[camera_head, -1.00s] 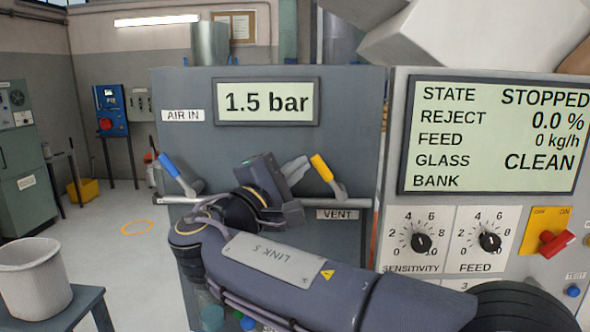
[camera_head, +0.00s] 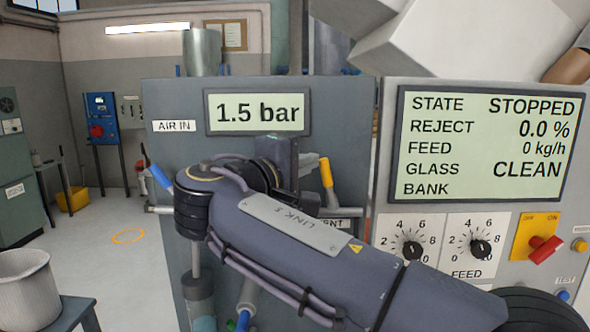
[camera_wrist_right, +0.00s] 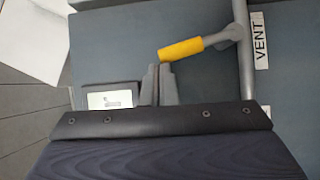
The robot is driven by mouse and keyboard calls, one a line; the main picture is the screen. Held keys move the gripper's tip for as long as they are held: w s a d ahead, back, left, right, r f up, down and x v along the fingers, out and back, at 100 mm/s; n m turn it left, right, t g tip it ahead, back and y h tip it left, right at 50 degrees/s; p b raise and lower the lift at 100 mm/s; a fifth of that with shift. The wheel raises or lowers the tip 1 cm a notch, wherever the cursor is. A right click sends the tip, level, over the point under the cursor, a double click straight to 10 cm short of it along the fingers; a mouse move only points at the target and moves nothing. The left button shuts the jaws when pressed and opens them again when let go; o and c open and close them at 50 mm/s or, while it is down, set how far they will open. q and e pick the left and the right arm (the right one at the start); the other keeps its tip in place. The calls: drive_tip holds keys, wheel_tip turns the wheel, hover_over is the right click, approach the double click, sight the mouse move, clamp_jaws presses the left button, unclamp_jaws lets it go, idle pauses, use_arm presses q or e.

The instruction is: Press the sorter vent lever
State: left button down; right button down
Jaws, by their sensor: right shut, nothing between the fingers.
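The vent lever has a yellow handle (camera_head: 326,172) and sits on the pipe above the partly covered VENT label. In the head view it stands nearly upright. It also shows in the right wrist view (camera_wrist_right: 182,49), with the VENT label (camera_wrist_right: 260,40) beside the pipe. My right gripper (camera_head: 312,164) is shut and empty, just left of the handle. In the wrist view its fingertips (camera_wrist_right: 159,66) are at the handle's free end; I cannot tell whether they touch. My right arm hides the pipe's middle. My left gripper is not in view.
A blue-handled lever (camera_head: 161,177) is left of my arm, under the AIR IN label (camera_head: 174,126). The pressure display (camera_head: 258,112) reads 1.5 bar. A control panel with knobs and a red switch (camera_head: 545,249) is at right. Open floor lies left.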

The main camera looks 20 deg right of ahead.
drive_tip(key=shift+s+d+r+m+g+y, duration=0.2)
drive_tip(key=shift+d+r+m+y, duration=0.15)
drive_tip(key=shift+d+m, duration=0.25)
drive_tip(key=shift+s+d+r+m+g+y, duration=0.2)
drive_tip(key=shift+d+m+y, duration=0.15)
drive_tip(key=shift+d+m, duration=0.25)
drive_tip(key=shift+s+d+f+m+g+y+b, duration=0.15)
drive_tip(key=shift+s+d+m+y, duration=0.1)
drive_tip(key=shift+d+m+y, duration=0.55)
drive_tip(key=shift+s+d+r+m+g+y+b, duration=0.2)
drive_tip(key=shift+d+m+y, duration=0.3)
drive_tip(key=shift+d, duration=0.55)
drive_tip(key=shift+s+d+f+m+t+y+b, duration=0.1)
drive_tip(key=shift+s+d+f+m+y, duration=0.15)
drive_tip(key=shift+d+m+y, duration=0.55)
drive_tip(key=shift+d, duration=0.15)
drive_tip(key=shift+r, duration=0.1)
